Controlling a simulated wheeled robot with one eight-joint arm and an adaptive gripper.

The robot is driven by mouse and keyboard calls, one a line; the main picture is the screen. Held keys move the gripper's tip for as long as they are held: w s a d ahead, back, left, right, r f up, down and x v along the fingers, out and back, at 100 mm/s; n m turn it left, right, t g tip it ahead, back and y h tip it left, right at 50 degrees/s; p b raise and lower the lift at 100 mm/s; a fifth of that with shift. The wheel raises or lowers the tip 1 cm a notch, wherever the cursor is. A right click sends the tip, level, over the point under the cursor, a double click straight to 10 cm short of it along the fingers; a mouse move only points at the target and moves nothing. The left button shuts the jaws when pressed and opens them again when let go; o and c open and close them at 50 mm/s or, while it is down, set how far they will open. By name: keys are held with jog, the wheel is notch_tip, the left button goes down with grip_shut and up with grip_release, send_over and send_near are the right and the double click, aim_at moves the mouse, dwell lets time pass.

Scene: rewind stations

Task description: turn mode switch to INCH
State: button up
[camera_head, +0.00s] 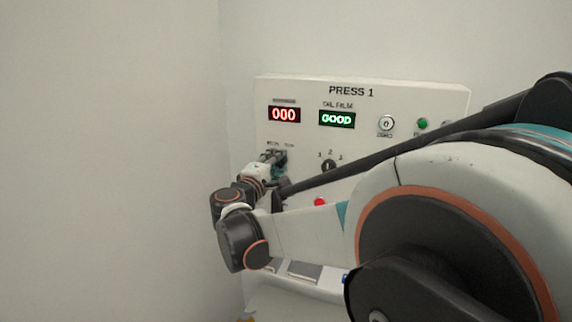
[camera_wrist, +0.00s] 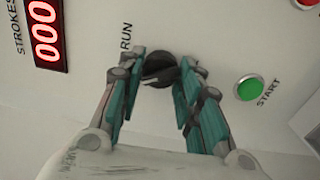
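The mode switch (camera_wrist: 160,65) is a round black knob on the pale PRESS 1 panel (camera_head: 300,90). In the wrist view a RUN label (camera_wrist: 126,37) is beside it; the INCH label cannot be read there. My gripper (camera_wrist: 162,72) has its two teal-padded fingers on either side of the knob, set apart, with the knob showing between their tips. Whether the pads touch the knob is unclear. In the head view my gripper (camera_head: 274,161) is at the panel's left side, below small labels, and hides the switch.
The red STROKES display (camera_wrist: 47,35) reads 000. A green START button (camera_wrist: 249,88) is right of my fingers in the wrist view.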

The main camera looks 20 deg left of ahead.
jog(key=o, duration=0.4)
jog(key=s+a, duration=0.1)
jog(key=s, duration=1.1)
